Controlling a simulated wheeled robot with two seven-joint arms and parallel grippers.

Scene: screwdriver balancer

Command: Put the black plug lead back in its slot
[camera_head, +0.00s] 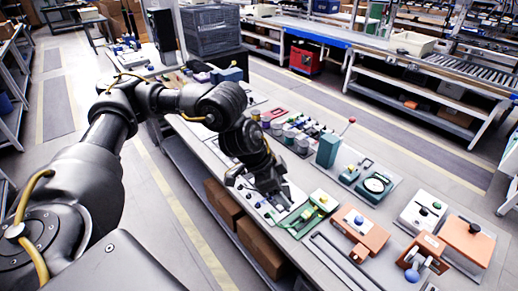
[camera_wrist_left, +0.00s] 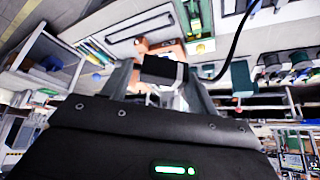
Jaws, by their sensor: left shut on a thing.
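My left gripper (camera_head: 272,193) is low over the near edge of the bench, above a light panel (camera_head: 262,207). In the left wrist view, the gripper (camera_wrist_left: 161,80) is shut on the black plug lead (camera_wrist_left: 161,68), a dark block held between the two fingers. Its black cable (camera_wrist_left: 235,48) curves away up and to the right. In the head view the plug is hidden by the gripper and cannot be made out. I cannot tell which opening is its slot. My right gripper is in neither view.
A green and cream device (camera_head: 310,213) stands just right of the gripper. Orange boxes (camera_head: 359,231) and a round dial device (camera_head: 376,184) are further right. Several grey cylinders and a teal block (camera_head: 328,150) stand behind. The aisle beyond the bench is clear.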

